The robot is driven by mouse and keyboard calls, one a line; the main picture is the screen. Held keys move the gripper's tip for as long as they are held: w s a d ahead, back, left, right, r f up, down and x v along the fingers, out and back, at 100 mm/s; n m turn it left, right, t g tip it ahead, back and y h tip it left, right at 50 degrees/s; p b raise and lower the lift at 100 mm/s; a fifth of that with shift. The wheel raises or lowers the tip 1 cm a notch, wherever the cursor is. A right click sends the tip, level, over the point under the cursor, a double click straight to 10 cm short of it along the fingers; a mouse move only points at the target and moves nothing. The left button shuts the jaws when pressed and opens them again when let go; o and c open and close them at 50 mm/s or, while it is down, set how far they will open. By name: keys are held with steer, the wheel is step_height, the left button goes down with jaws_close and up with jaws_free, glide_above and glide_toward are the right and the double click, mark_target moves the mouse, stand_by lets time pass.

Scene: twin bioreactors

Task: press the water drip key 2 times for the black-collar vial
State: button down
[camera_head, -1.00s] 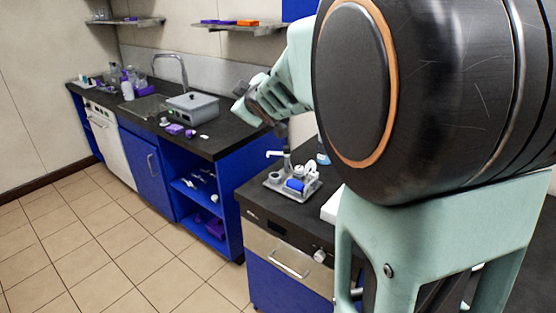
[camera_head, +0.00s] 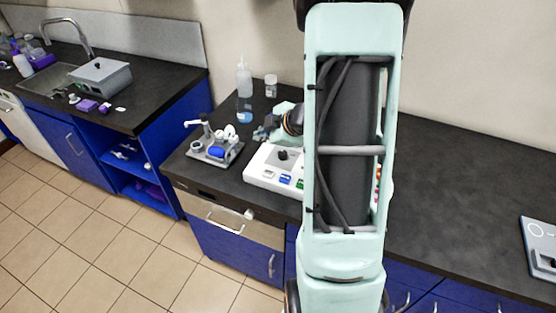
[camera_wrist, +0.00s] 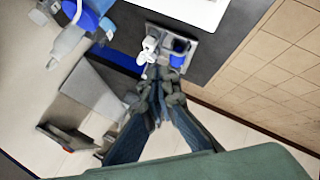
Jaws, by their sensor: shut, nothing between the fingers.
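A white device (camera_head: 262,177) stands on the dark counter in the head view, with a black knob, a blue key (camera_head: 285,180) and a green key (camera_head: 300,184) on its face. I cannot tell from the frames which key is the water drip key. My arm hides its right part. My gripper (camera_head: 262,134) is shut and empty above the counter, behind the device and right of a small grey tray. In the wrist view its fingertips (camera_wrist: 160,73) point toward the tray (camera_wrist: 203,53). I cannot make out a black-collar vial in any view.
The grey tray (camera_head: 232,156) holds a white pump top, a blue item and small white parts. A clear bottle with blue liquid (camera_head: 244,95) and a small capped jar (camera_head: 271,86) stand behind. A flat panel (camera_head: 540,245) lies far right. The counter between is bare.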

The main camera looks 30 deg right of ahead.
mark_target(270, 173)
steer(key=s, duration=0.2)
steer(key=s+d+f, duration=0.1)
steer(key=shift+s+g+y+p, duration=0.15)
steer(key=shift+g+y+p, duration=0.15)
steer(key=shift+y+p, duration=0.1)
steer(key=shift+f, duration=0.15)
step_height(270, 173, down, 9)
steer(key=b, duration=0.8)
steer(key=shift+r, duration=0.2)
stand_by(0.8)
steer(key=shift+f+b, duration=0.4)
steer(key=shift+f, duration=0.05)
steer(key=shift+f+b, duration=0.3)
steer(key=shift+f, duration=0.1)
stand_by(0.5)
stand_by(0.3)
steer(key=shift+r+p, duration=0.85)
steer(key=shift+p, duration=0.1)
